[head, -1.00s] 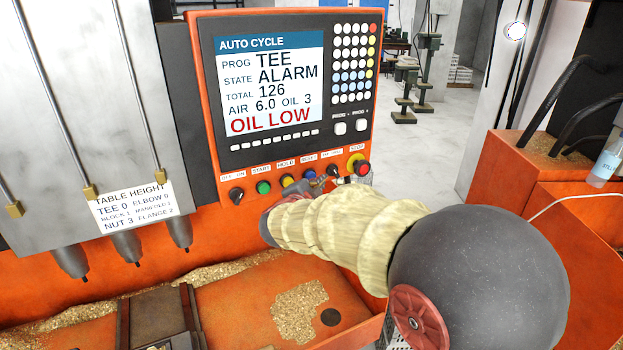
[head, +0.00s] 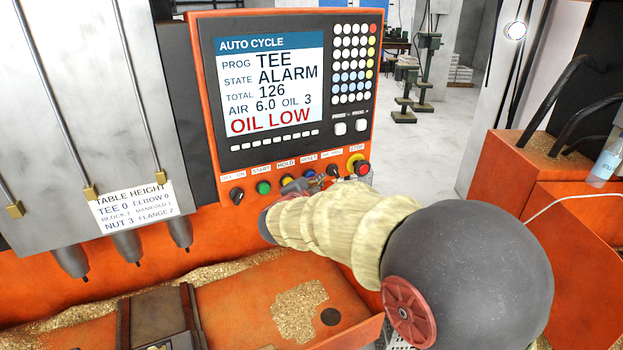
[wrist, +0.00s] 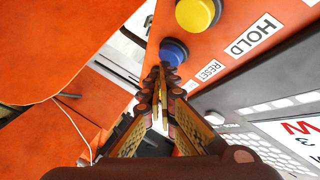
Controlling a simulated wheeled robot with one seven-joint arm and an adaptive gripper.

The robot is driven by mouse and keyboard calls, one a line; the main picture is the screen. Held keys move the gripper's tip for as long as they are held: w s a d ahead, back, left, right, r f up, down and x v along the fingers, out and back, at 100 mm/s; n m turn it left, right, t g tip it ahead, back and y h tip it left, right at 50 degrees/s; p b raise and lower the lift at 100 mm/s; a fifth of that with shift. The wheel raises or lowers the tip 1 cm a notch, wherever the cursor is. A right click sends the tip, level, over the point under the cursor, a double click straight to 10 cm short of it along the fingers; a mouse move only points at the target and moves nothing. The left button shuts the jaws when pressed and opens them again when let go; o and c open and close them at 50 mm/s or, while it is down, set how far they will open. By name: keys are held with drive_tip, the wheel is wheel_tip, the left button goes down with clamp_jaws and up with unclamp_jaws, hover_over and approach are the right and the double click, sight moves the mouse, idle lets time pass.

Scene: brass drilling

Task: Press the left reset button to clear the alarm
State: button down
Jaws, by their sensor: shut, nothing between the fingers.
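The blue button (wrist: 173,51) beside the RESET label (wrist: 210,70) is just beyond my fingertips in the wrist view. In the head view the blue button (head: 309,174) sits in the lower button row, partly hidden by my gripper (head: 319,184). My gripper (wrist: 162,76) is shut and empty, its tips at the button's near edge. I cannot tell whether they touch it. The screen (head: 268,85) reads ALARM and OIL LOW in the head view.
The yellow HOLD button (wrist: 198,13) is close beside the blue one. A selector and the red STOP button (head: 362,168) lie to the right in the head view. The green START button (head: 263,187) is further left. The orange panel carries them all.

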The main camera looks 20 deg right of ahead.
drive_tip(key=shift+w, duration=0.45)
idle(0.6)
drive_tip(key=shift+s, duration=0.9)
drive_tip(key=s, duration=0.5)
drive_tip(key=shift+d, duration=0.2)
drive_tip(key=shift+f, duration=0.1)
idle(0.5)
